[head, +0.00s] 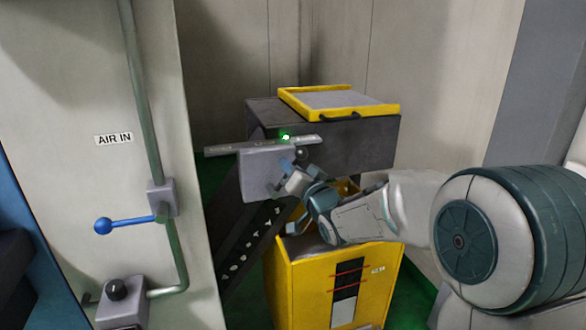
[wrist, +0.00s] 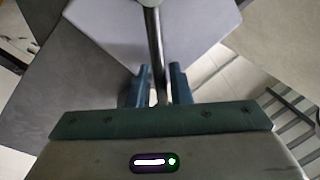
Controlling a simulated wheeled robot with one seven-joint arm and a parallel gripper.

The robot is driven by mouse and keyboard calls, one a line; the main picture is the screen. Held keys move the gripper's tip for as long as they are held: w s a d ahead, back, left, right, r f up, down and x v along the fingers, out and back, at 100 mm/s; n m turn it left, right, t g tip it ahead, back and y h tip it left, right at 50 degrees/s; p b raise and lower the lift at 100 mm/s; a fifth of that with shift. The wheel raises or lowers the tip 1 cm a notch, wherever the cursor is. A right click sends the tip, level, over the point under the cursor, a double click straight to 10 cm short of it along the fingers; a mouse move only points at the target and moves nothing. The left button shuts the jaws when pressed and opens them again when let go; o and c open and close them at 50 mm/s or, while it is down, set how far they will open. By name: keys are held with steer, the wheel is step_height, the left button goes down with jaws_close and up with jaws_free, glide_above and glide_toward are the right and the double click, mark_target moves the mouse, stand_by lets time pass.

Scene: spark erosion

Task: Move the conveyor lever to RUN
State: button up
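The conveyor's grey control box (head: 260,175) is mounted on the side of the sloping dark conveyor. A dark round knob (head: 301,153) shows at its right edge, just above my gripper (head: 292,180). In the wrist view a thin metal lever rod (wrist: 155,45) runs down from a pale rounded end at the top edge and passes between the blue fingers of my gripper (wrist: 160,88). The rod's lower end is hidden by my gripper. No RUN marking is readable.
A green lamp (head: 285,137) glows above the control box. A yellow bin (head: 335,285) stands below the conveyor head, close under my arm. At left, a pale cabinet marked AIR IN carries a blue-knobbed valve lever (head: 125,223) and a box with a black knob (head: 117,290).

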steer(key=shift+o, duration=0.3)
steer(key=shift+d, duration=0.1)
steer(key=b+v, duration=0.1)
steer(key=v, duration=1.2)
steer(key=shift+s+d, duration=0.2)
steer(key=shift+s, duration=0.15)
steer(key=s+d+f+m+g+h+p, duration=0.1)
steer(key=s+d+f+g+h+p, duration=0.1)
steer(key=d+h, duration=0.3)
steer(key=s+d+f+g+h+p, duration=0.2)
steer(key=d+h, duration=0.2)
steer(key=d, duration=0.2)
steer(key=s+d+f+g+p, duration=0.1)
steer(key=s+g, duration=0.3)
steer(key=s, duration=0.4)
steer(key=s+d+n+g+h+p, duration=0.1)
steer(key=s+d+g+p, duration=0.1)
steer(key=s+g, duration=0.3)
steer(key=s+p, duration=0.1)
steer(key=s, duration=0.3)
steer(key=shift+s+f+g, duration=0.25)
steer(key=shift+f+g, duration=0.05)
steer(key=shift+f, duration=0.1)
